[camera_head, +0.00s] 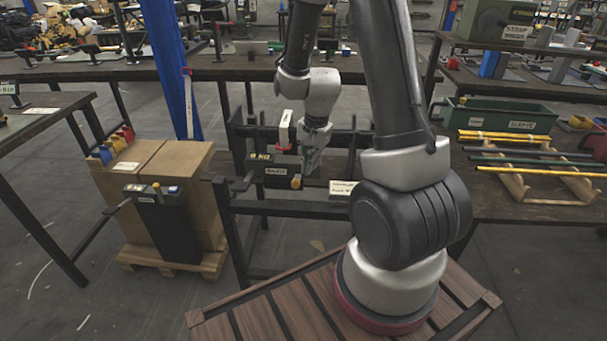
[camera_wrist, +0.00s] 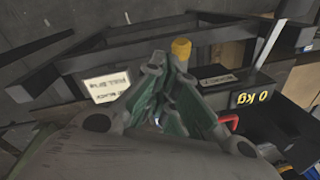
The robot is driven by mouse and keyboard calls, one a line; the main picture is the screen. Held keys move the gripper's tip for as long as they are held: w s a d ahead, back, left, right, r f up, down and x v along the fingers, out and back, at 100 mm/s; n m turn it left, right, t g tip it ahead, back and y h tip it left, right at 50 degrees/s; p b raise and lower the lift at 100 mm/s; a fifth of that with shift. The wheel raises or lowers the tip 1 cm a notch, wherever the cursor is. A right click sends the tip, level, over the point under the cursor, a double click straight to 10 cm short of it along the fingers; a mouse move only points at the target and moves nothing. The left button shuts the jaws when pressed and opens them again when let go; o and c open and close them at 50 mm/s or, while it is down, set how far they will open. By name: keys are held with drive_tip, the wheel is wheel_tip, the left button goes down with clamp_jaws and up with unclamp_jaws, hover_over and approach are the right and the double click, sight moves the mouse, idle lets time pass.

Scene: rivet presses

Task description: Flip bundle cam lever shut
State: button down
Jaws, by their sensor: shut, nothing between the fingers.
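A dark unit with a 0 KG display (camera_head: 258,158) sits on the black rack. Its display also shows in the wrist view (camera_wrist: 252,98). A yellow knob (camera_head: 296,182) is at its right end and also shows in the wrist view (camera_wrist: 181,48). A red and white upright handle (camera_head: 285,130) stands at the unit; its red part shows in the wrist view (camera_wrist: 232,122). I cannot tell which of these is the cam lever. My gripper (camera_head: 308,172) points down beside the knob, shut and empty. In the wrist view its fingertips (camera_wrist: 165,62) appear close to the knob; contact is unclear.
The black rack (camera_head: 285,208) has rails around the unit, with a white label (camera_head: 342,188) on the right. Cardboard boxes (camera_head: 180,160) on a pallet stand left. A green bin (camera_head: 500,116) and colored rods (camera_head: 520,155) lie on the right bench.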

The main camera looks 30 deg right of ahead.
drive_tip(key=s+a+r, duration=0.3)
drive_tip(key=s+r, duration=0.2)
drive_tip(key=s, duration=0.2)
drive_tip(key=shift+s+a+r, duration=0.15)
drive_tip(key=shift+s+a, duration=0.15)
drive_tip(key=shift+a, duration=0.1)
drive_tip(key=s+d+r+n+t, duration=0.1)
drive_tip(key=s+r+n, duration=0.5)
drive_tip(key=r, duration=0.4)
drive_tip(key=s+d+r+n+t, duration=0.2)
drive_tip(key=s+r+n, duration=0.4)
drive_tip(key=r, duration=0.5)
drive_tip(key=shift+s+h, duration=0.15)
drive_tip(key=shift+h, duration=0.25)
